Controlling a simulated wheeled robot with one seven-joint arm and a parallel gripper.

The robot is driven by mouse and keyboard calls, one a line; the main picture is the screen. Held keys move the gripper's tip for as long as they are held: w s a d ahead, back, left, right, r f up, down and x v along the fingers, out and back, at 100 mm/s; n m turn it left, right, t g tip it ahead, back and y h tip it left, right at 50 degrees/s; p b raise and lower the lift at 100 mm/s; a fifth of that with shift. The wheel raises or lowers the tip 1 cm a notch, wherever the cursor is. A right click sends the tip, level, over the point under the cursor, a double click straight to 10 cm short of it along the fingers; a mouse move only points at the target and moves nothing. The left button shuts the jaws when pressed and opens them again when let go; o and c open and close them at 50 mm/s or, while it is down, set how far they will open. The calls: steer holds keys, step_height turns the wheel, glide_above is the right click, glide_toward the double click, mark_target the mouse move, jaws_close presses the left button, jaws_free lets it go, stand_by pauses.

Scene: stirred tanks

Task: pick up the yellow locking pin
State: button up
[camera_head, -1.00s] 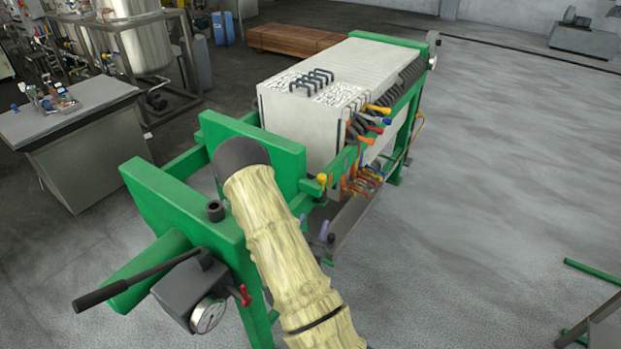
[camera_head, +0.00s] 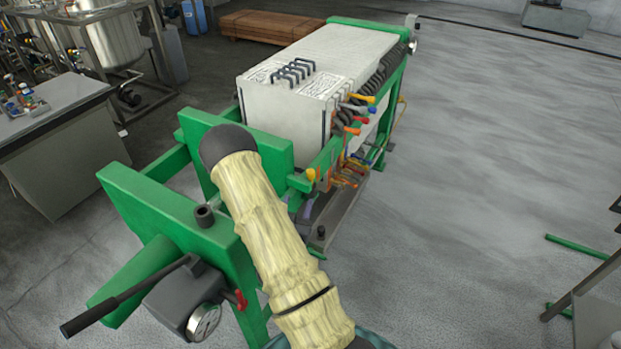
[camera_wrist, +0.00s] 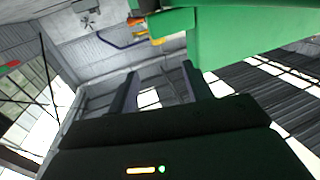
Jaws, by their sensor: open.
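My gripper (camera_wrist: 161,85) shows in the wrist view with its two dark fingers apart and nothing between them. In the wrist view a small yellow piece (camera_wrist: 156,41) sticks out beside a green beam (camera_wrist: 250,30), beyond the fingertips. In the head view a small yellow-orange piece (camera_head: 312,174) sits at the near end of the green frame's side rail. I cannot tell for sure whether either is the yellow locking pin. My sleeved arm crosses the front of the head view, and my gripper does not clearly show there.
The green-framed press carries a pale plate stack (camera_head: 330,65) with coloured handles (camera_head: 358,105) along its right side. A pressure gauge (camera_head: 203,322) and a black lever (camera_head: 125,297) are at the near left. Open floor (camera_head: 480,160) lies to the right.

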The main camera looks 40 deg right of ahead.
mark_target(310, 175)
steer(key=p+x, duration=0.2)
steer(key=x, duration=0.7)
steer(key=shift+r, duration=0.1)
steer(key=shift+w+d, duration=0.2)
steer(key=shift+p, duration=0.3)
steer(key=p+x, duration=0.2)
steer(key=x, duration=0.2)
steer(key=shift+d, duration=0.4)
steer(key=shift+w+d+f, duration=0.15)
steer(key=shift+w+f, duration=0.05)
steer(key=shift+f, duration=0.05)
